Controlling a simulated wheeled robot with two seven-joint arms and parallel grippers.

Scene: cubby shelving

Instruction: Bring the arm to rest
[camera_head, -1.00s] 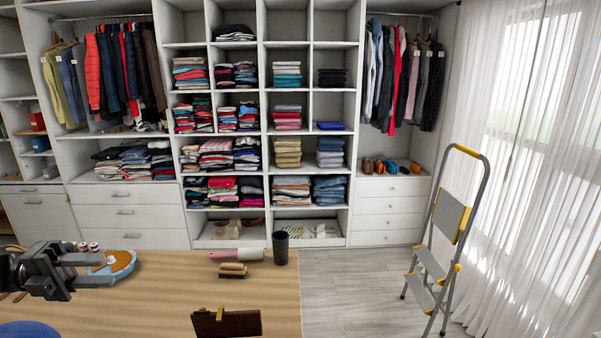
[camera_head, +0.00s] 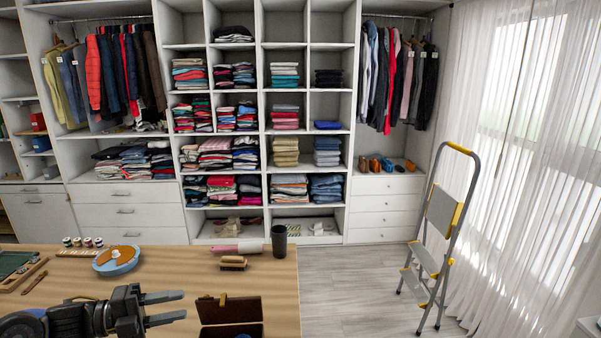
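My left gripper (camera_head: 166,306) is low over the front of the wooden table (camera_head: 200,272). Its two fingers point right and stand apart, with nothing between them. A dark brown box (camera_head: 230,312) with a tan clasp is just right of the fingertips, and a gap shows between them. My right gripper does not show.
A blue round dish (camera_head: 117,262), a brush (camera_head: 232,263), a pink-handled roller (camera_head: 236,248) and a black cup (camera_head: 279,241) stand toward the table's back. Thread spools (camera_head: 83,242) and a green tray (camera_head: 16,268) are at left. A stepladder (camera_head: 440,235) stands right of the table.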

